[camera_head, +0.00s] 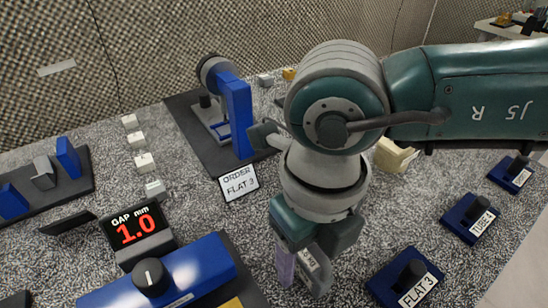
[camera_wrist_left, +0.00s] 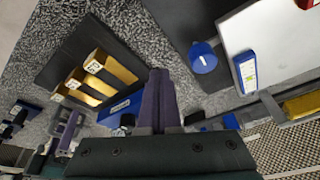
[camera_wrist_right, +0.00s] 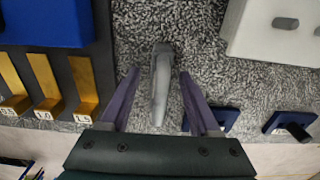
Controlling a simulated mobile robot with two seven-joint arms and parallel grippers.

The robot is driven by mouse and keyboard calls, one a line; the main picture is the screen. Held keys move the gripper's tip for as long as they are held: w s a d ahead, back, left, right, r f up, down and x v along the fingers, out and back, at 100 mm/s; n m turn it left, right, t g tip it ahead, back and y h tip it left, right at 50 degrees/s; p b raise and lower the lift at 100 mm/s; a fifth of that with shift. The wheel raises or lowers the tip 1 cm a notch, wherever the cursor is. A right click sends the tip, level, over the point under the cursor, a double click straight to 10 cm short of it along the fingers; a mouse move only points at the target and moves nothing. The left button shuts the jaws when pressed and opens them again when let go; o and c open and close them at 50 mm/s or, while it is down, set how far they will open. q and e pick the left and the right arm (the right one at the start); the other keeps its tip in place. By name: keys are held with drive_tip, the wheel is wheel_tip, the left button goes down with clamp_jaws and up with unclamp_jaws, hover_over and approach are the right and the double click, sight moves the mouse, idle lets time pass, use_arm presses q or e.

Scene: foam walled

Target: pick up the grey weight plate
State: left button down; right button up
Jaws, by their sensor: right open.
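The grey weight plate (camera_wrist_right: 160,88) shows in the right wrist view as a narrow grey slab seen nearly edge-on. It lies between the two purple fingers of my right gripper (camera_wrist_right: 160,74), with a gap on each side. In the head view, a grey piece with a pale label (camera_head: 318,272), apparently the plate, is below my right gripper (camera_head: 298,268), partly hidden by it. My right gripper points down and is open. My left gripper (camera_wrist_left: 160,74) shows only in its own wrist view; its fingers are together with nothing visible between them.
A blue device with a "1.0" display (camera_head: 136,229) stands left of the right gripper. Blue labelled stands (camera_head: 404,279) are at right. A blue stand on a dark mat (camera_head: 237,118) and an "ORDER FLAT 3" sign (camera_head: 238,183) are behind. Speckled surface is clear around the plate.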

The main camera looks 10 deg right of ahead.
clamp_jaws()
idle(0.3)
drive_tip(key=shift+r, duration=0.1)
idle(0.9)
